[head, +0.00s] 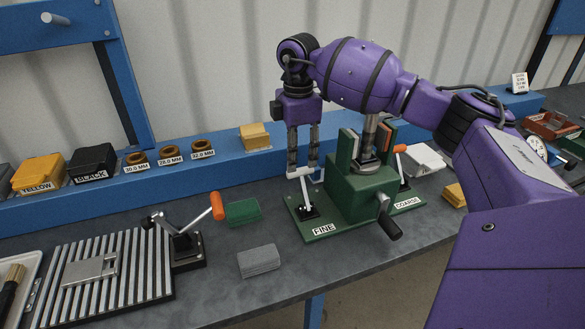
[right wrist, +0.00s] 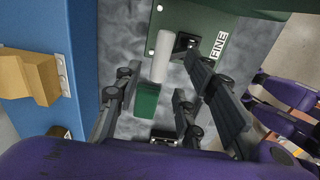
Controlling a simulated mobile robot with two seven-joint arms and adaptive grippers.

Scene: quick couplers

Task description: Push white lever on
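The white lever (head: 306,190) stands on the front left of a green fixture (head: 362,192), beside the FINE label. Its white handle sits at the top of a thin shaft, which rises from a black pivot. My right gripper (head: 304,165) points down at the handle, with its fingers apart. In the right wrist view the white handle (right wrist: 161,57) shows between or just past the two open fingertips (right wrist: 160,68). I cannot tell whether a finger touches it. My left gripper is in neither view.
An orange-tipped lever (head: 401,149) is on the fixture's COARSE side, and a black crank (head: 390,222) sticks out in front. A second orange-handled clamp (head: 217,207), a green block (head: 243,212) and a grey block (head: 259,261) are to the left. A blue ledge (head: 232,168) runs behind.

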